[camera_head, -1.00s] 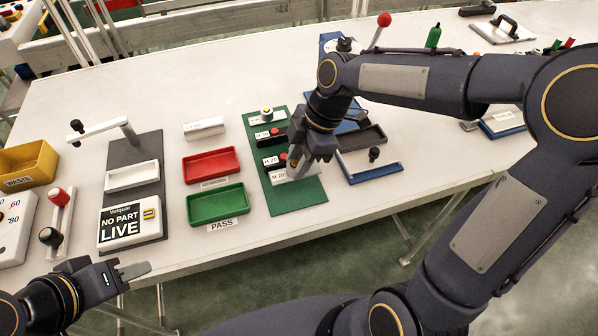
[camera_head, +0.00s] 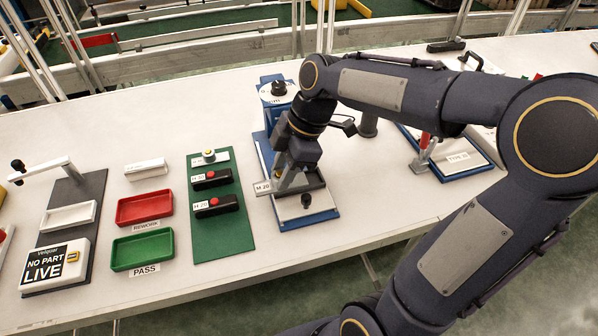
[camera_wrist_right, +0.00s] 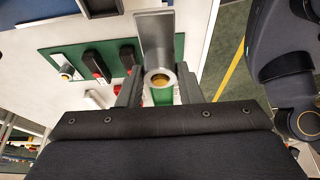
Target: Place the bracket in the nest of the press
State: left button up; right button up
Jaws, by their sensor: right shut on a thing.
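My right gripper (camera_head: 283,184) is shut on the grey metal bracket, low over the front part of the blue-based press (camera_head: 291,224). In the right wrist view the bracket (camera_wrist_right: 155,38) is a flat metal plate with a round bushing, between the fingers (camera_wrist_right: 158,92). A white tag reading M 20 (camera_head: 262,187) shows beside the fingers. The press has a dark plate and a black knob (camera_head: 306,200). Its nest is largely hidden by my gripper, so I cannot tell whether the bracket touches it. My left gripper is out of view.
Left of the press is a green mat (camera_head: 235,238) with two black tagged pieces. Red REWORK (camera_head: 145,207) and green PASS (camera_head: 142,251) trays lie further left, near a NO PART LIVE tester (camera_head: 50,266). A fixture with a red-handled clamp (camera_head: 425,140) stands right.

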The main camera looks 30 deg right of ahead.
jog(key=w+d+f, duration=0.3)
jog(key=f, duration=0.1)
jog(key=w+d+f+p, duration=0.1)
jog(key=w+d+f, duration=0.2)
jog(key=d, duration=0.1)
jog(key=shift+w+d+f, duration=0.3)
jog(key=shift+w+f, duration=0.05)
jog(key=shift+f, duration=0.05)
jog(key=f, duration=0.3)
jog(key=shift+w+d+f+p, duration=0.2)
jog(key=shift+f+p, duration=0.1)
jog(key=shift+f, duration=0.1)
